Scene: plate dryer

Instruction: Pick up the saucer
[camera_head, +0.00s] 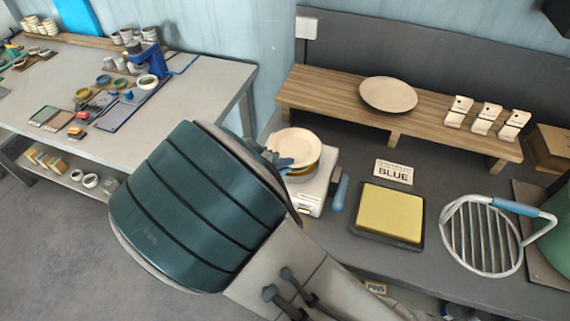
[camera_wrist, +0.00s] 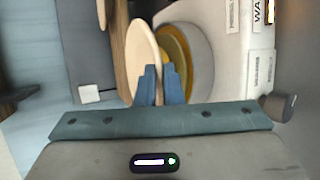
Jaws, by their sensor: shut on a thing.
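A cream saucer (camera_head: 297,143) is above a yellow plate (camera_head: 304,169) on a white machine (camera_head: 315,190) in the head view. My gripper (camera_head: 280,160) reaches it from the left, with its blue fingers at the saucer's near left rim. In the wrist view the saucer (camera_wrist: 141,48) shows nearly edge-on, and my gripper (camera_wrist: 160,72) is shut on its rim. The yellow plate (camera_wrist: 181,50) lies just beyond it, apart from the fingers, over a round grey surface (camera_wrist: 204,62). My arm hides part of the machine in the head view.
A wooden shelf (camera_head: 340,98) behind holds another cream plate (camera_head: 388,94) and several small stands. A yellow pad (camera_head: 390,212), a "BLUE" card (camera_head: 394,172) and a metal rack (camera_head: 482,238) lie to the right. A cluttered table (camera_head: 200,90) stands at left.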

